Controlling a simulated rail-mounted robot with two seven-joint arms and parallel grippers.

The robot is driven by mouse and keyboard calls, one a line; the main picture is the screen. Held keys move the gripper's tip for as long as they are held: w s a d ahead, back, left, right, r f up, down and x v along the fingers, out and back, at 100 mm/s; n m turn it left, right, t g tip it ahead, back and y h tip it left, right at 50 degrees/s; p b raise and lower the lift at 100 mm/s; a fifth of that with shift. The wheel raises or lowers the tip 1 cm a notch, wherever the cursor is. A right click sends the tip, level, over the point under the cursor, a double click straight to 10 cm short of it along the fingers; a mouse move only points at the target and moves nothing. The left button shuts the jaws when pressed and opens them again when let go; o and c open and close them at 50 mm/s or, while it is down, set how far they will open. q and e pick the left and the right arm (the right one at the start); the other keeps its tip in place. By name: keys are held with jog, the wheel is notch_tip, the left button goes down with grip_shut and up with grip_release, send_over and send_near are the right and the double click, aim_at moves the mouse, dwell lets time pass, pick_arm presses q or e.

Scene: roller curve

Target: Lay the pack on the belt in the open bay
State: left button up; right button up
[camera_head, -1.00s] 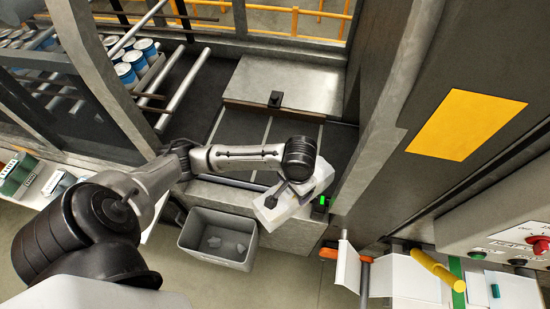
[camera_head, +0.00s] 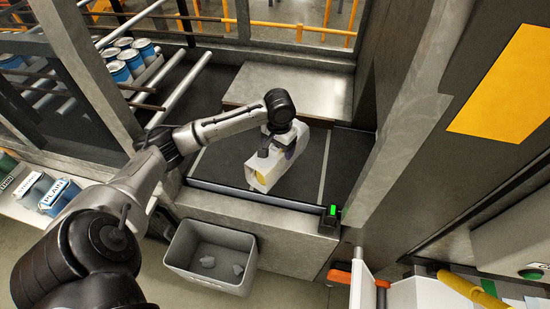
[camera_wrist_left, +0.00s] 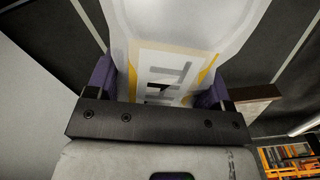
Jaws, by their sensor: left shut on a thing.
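The pack (camera_head: 262,178) is white with a yellow patch at its near end. In the left wrist view the pack (camera_wrist_left: 185,25) fills the top middle, with a yellow-edged label. My left gripper (camera_head: 281,145) is shut on it, with purple fingers at both sides in the wrist view (camera_wrist_left: 155,82). The pack is over the dark belt (camera_head: 218,165), between pale cross lines, near the front edge. Whether it touches the belt I cannot tell. The gripper and wrist hide part of it. My right gripper is not in view.
A metal plate (camera_head: 310,92) covers the belt's back part. A metal ledge with a green-lit box (camera_head: 330,215) runs along the front. A grey bin (camera_head: 212,255) stands below. Rollers and blue-white cans (camera_head: 125,65) are at the left; a grey post (camera_head: 395,150) stands at the right.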

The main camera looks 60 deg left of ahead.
pick_arm(q)
jog(key=shift+w+a+f+b, duration=0.2)
jog(key=shift+w+a+f, duration=0.5)
jog(key=shift+a+f, duration=1.05)
jog(key=shift+w+a+f+b, duration=0.15)
jog(key=shift+w+a+f, duration=0.55)
jog(key=shift+a+f, duration=1.1)
jog(key=shift+w+a+f+b, duration=0.2)
jog(key=shift+w+a+f, duration=0.5)
jog(key=shift+a+f, duration=1.05)
jog(key=o, duration=1.6)
jog(key=shift+f, duration=0.15)
jog(key=shift+o, duration=0.2)
notch_tip(320, 180, up, 12)
jog(key=shift+p, duration=0.3)
